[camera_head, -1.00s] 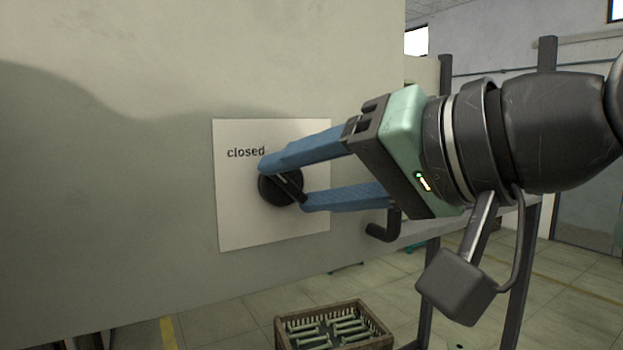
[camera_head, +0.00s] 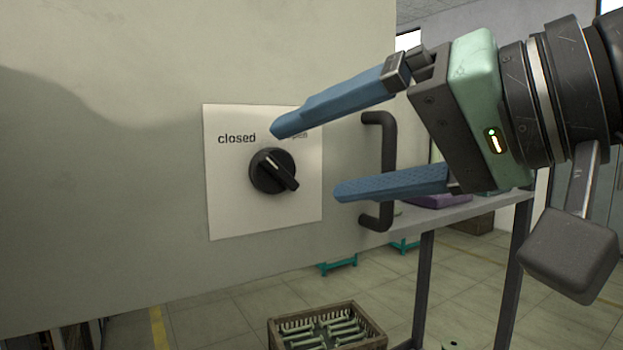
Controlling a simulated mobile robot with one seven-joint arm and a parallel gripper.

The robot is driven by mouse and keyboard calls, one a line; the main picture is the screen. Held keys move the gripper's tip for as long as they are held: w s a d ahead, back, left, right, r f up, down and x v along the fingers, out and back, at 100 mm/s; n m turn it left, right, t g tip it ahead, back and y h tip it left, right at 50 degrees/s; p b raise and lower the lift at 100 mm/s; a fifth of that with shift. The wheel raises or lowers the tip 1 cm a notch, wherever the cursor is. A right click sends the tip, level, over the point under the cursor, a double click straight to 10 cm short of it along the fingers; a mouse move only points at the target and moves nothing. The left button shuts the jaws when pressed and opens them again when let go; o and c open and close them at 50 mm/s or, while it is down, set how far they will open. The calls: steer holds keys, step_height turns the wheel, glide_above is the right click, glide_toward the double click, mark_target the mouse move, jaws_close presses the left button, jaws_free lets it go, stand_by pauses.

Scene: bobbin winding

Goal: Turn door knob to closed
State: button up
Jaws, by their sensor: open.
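The black door knob (camera_head: 273,172) sits in the middle of a white square plate (camera_head: 225,205) on a pale door panel. Its raised bar runs diagonally, from upper left, towards the word "closed" (camera_head: 237,139), to lower right. A second label on the plate's upper right is mostly hidden by a finger. My gripper (camera_head: 305,163) is open and empty, with blue fingers pointing left. Neither appears to touch the knob.
A dark vertical door handle (camera_head: 387,165) stands right of the plate, partly behind my gripper. A crate (camera_head: 327,328) of green parts is on the floor below. A table (camera_head: 450,209) with a purple item stands behind at right.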

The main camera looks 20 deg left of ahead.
steer(key=b+v, duration=0.2)
steer(key=v, duration=0.6)
steer(key=shift+s+d, duration=0.15)
steer(key=shift+d, duration=0.15)
steer(key=shift+r, duration=0.1)
steer(key=w+a+f+m+t+h+b, duration=0.1)
steer(key=w+a+f+m+t+h, duration=0.2)
steer(key=w+t, duration=0.75)
steer(key=s+d+f+m+t+h+b, duration=0.1)
steer(key=s+d+t+h, duration=0.3)
steer(key=s+t+h, duration=0.6)
steer(key=shift+s+d+t+h, duration=0.4)
steer(key=shift+s+t, duration=0.2)
steer(key=shift+t, duration=0.05)
steer(key=shift+f, duration=0.1)
